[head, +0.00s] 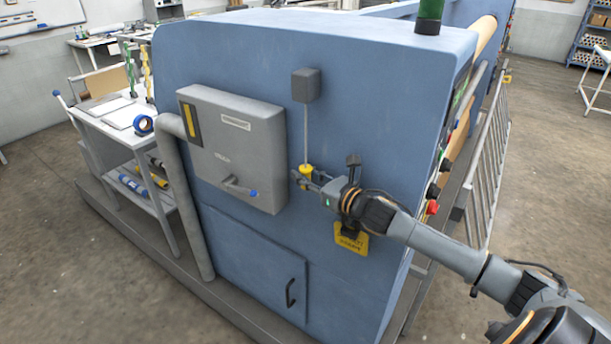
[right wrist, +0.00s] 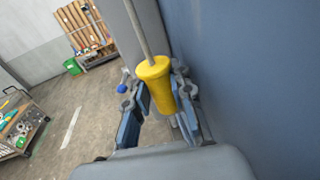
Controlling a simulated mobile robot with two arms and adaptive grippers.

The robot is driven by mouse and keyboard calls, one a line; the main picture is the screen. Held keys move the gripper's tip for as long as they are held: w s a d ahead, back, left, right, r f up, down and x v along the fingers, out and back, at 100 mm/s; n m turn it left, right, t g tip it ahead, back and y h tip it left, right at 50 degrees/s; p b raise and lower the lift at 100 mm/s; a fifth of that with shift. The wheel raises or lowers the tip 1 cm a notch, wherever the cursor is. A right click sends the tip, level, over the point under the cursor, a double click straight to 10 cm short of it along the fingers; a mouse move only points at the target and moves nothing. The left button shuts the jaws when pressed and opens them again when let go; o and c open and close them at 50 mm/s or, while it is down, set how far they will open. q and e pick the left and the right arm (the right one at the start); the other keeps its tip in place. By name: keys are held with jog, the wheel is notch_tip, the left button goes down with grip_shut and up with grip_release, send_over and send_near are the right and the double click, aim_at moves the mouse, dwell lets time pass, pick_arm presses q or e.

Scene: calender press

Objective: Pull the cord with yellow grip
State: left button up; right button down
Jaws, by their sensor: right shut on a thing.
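The yellow grip (head: 305,170) hangs on a thin grey cord (head: 306,130) from a small grey box (head: 306,86) on the blue machine's end face. My right gripper (head: 303,178) is at the yellow grip, its arm coming in from the right. In the right wrist view the yellow grip (right wrist: 158,84) sits between the two fingers of my right gripper (right wrist: 160,110), with the cord running up from it. The fingers are shut on the grip. The lower end of the grip is partly hidden by the fingers. My left gripper is not in view.
A grey cabinet (head: 232,150) with a blue-tipped lever is left of the cord on the blue machine (head: 380,100). A workbench (head: 115,118) stands at the left, and a railing (head: 487,150) runs along the machine's right side.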

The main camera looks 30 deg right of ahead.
jog(key=shift+f+b, duration=0.7)
jog(key=shift+f, duration=0.4)
jog(key=shift+r, duration=0.2)
jog(key=shift+r+p, duration=0.8)
jog(key=shift+p, duration=0.05)
jog(key=c, duration=1.1)
grip_release()
jog(key=shift+r, duration=0.1)
